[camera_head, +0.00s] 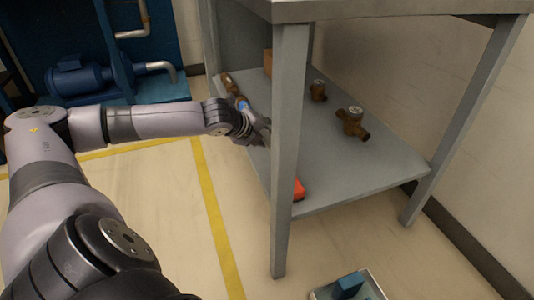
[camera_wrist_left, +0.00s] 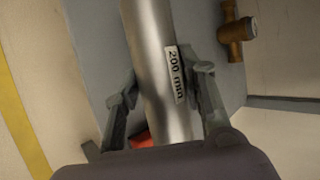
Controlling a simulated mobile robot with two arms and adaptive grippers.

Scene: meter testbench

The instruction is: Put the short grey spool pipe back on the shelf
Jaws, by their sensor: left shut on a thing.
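The short grey spool pipe (camera_wrist_left: 152,45) is a smooth metal cylinder with a white "200 mm" label, seen in the left wrist view. My left gripper (camera_wrist_left: 164,88) is shut on it, with one finger on each side. The pipe's lower end is hidden behind the gripper body. In the head view my left gripper (camera_head: 258,130) is over the left side of the grey shelf (camera_head: 370,170), partly behind the front table leg. The pipe is hard to make out there, and I cannot tell whether it touches the shelf. My right gripper is not in view.
Brass meters (camera_head: 352,123) (camera_head: 318,91) stand on the shelf, and another brass fitting (camera_head: 228,83) is at its far left. A red-orange object (camera_head: 299,189) lies near the front leg (camera_head: 288,150). A bin (camera_head: 372,284) is on the floor. The shelf's right front is clear.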

